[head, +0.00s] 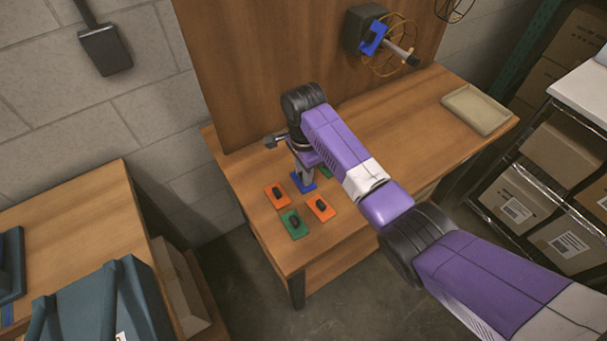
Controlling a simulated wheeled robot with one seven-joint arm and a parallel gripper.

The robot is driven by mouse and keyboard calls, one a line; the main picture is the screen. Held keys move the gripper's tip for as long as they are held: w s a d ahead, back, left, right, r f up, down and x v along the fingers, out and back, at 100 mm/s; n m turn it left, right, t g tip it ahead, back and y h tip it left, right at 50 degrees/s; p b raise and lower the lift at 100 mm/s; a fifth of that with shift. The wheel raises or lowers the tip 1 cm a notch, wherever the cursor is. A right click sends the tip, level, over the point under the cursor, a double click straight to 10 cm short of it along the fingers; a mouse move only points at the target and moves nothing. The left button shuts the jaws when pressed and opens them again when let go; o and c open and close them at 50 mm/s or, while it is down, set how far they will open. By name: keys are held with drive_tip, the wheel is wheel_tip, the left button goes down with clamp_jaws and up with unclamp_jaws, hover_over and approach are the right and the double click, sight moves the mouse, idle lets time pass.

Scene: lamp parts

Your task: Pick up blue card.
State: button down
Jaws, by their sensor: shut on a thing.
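A blue card (303,184) lies at the left part of the wooden workbench (375,133). My gripper (302,177) points down over it and is shut on it, as far as this small view shows. The card looks flat and at or just above the bench top; I cannot tell if it touches. My gripper and wrist hide part of its middle. My purple arm reaches in from the lower right.
An orange card (269,190), another orange card (327,214) and a green card (287,217), with dark knobs, lie close by. Another green card (326,171) is partly hidden by my arm. A wooden backboard (260,60) stands behind. A beige tray (479,109) sits at the right end.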

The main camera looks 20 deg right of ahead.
wheel_tip(320, 180, up, 20)
drive_tip(key=p, duration=0.6)
drive_tip(key=shift+f+p, duration=0.15)
drive_tip(key=shift+p, duration=0.15)
idle(0.3)
